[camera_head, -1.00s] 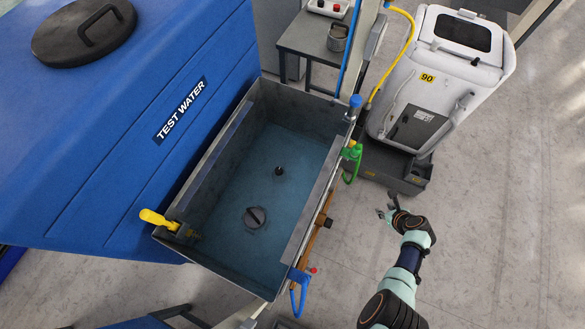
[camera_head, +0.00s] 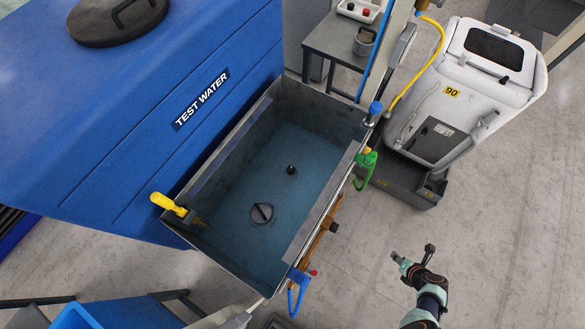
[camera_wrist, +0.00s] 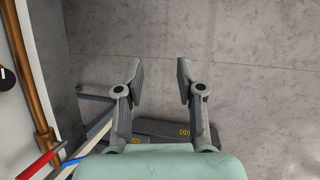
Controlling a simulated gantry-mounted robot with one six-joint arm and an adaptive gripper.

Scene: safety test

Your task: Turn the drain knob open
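I cannot tell for sure that this is the drain knob.
A blue "TEST WATER" container (camera_head: 110,130) stands left of the tank. Yellow (camera_head: 170,204), green (camera_head: 366,165) and blue (camera_head: 297,290) handles sit at the tank's rim. A white machine (camera_head: 455,95) stands upper right. Floor right of my gripper is clear.

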